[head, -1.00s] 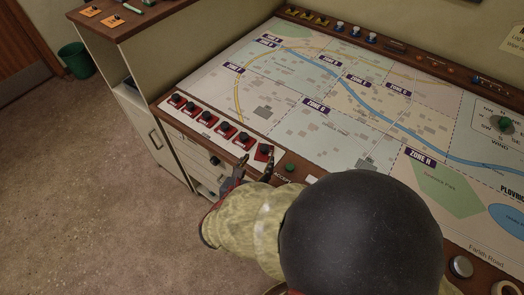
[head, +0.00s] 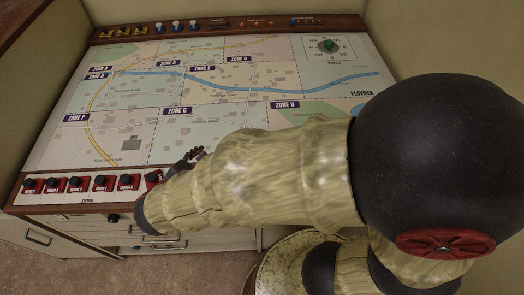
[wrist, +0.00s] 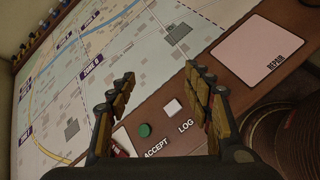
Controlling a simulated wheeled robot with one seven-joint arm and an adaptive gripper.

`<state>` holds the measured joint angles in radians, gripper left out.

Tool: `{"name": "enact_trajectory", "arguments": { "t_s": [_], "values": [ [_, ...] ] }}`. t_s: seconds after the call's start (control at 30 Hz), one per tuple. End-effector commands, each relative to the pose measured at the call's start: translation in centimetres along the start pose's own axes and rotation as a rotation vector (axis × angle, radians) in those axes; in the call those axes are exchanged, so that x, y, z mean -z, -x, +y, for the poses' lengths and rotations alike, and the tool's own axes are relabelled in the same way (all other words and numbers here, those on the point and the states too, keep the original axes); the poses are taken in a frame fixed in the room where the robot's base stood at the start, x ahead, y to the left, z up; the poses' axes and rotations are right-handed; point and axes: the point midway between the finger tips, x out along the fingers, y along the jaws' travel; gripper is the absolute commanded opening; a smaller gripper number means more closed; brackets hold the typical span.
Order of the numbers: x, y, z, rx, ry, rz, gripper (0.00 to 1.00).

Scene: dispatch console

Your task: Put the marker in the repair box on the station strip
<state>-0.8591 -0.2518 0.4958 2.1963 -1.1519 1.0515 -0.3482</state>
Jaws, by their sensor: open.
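Several red markers with black knobs stand in a row on the white station strip (head: 88,197) at the map's front left edge in the head view. The rightmost marker (head: 153,177) is beside my gripper. My gripper (wrist: 158,76) is open, with nothing between its fingers, above the console's front edge; in the head view it (head: 192,157) is partly hidden by my arm. The repair box (wrist: 262,50), a pink square lettered REPAIR, lies right of my gripper in the wrist view and looks empty. My arm hides that area in the head view.
A green button (wrist: 145,130) and a white square button (wrist: 173,107) lie beneath the fingers, near the words ACCEPT and LOG. The flat map (head: 120,110) fills the console. Knobs and switches line the back ledge (head: 225,25). Drawers are below the front edge.

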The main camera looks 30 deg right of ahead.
Motion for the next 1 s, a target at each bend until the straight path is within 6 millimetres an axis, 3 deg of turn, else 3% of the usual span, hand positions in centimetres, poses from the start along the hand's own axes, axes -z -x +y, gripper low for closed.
{"name": "enact_trajectory", "arguments": {
  "t_s": [0.03, 0.2, 0.43, 0.6, 0.7, 0.83, 1.0],
  "values": [
    [-2.6, -0.4, -1.5, 0.072, -0.145, 0.018, 0.51],
    [-7.9, 0.1, -6.9, 0.292, -0.632, 0.091, 0.51],
    [-11.8, 3.3, -11.5, 0.500, -1.303, 0.196, 0.51],
    [-13.6, 6.2, -12.4, 0.576, -1.740, 0.282, 0.51],
    [-14.4, 7.5, -12.3, 0.592, -1.918, 0.328, 0.51],
    [-15.0, 8.5, -12.0, 0.598, -2.043, 0.364, 0.51],
    [-15.1, 8.8, -11.9, 0.603, -2.077, 0.375, 0.51]
  ]
}}
